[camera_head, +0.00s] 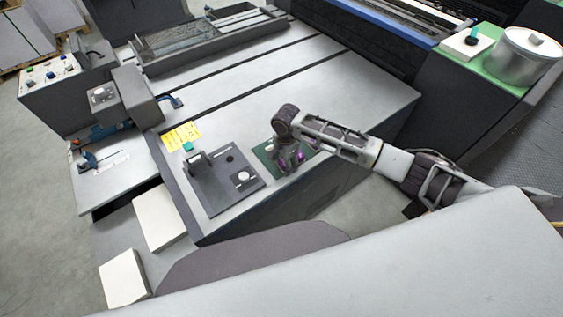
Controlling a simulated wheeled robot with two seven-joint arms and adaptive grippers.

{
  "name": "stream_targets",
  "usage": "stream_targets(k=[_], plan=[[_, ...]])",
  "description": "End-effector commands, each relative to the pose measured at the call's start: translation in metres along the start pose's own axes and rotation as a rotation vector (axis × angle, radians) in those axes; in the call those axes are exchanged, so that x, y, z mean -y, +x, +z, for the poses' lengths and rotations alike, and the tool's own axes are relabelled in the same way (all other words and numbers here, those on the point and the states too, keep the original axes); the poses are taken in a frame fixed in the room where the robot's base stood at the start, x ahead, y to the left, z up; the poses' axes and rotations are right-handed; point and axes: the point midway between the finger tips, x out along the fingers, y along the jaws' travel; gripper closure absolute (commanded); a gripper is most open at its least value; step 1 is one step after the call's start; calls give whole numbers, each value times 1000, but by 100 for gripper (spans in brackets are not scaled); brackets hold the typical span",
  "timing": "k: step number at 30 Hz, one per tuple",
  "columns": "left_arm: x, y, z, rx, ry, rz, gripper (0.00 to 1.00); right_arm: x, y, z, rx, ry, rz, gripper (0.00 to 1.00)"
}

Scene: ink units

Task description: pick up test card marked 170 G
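My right gripper (288,161) comes in from the right and points down over a green mat (265,158) on the grey machine top. Its fingers are dark with purple parts. They are too small and overlapped to tell whether they are open or shut. A small pale patch shows beside the fingers on the mat; I cannot tell what it is. No marking 170 G can be read anywhere, so I cannot pick out the test card. The gripper hides part of the mat. My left gripper is not in view.
A dark control panel (222,185) with a white knob stands left of the mat. A yellow label (182,136) lies behind it. White stacks (158,218) sit at the lower left. A metal pot (525,57) stands at the far right. The grey top (350,88) behind the gripper is clear.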

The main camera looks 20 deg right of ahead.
Motion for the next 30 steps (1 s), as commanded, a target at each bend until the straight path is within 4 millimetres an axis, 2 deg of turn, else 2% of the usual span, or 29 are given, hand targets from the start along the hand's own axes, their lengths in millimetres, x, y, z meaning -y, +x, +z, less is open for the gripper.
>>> stream_targets(k=[4, 5, 16, 25, 30], plan=[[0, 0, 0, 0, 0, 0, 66, 0, 0, 0, 0, 0, 0, 35], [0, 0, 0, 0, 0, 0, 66, 0, 0, 0, 0, 0, 0, 37], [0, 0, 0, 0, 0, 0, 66, 0, 0, 0, 0, 0, 0, 84], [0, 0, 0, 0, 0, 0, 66, 0, -2, 0, 1, 0, -1, 84], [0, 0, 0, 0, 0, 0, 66, 1, -11, 0, 1, 1, -1, 84]])
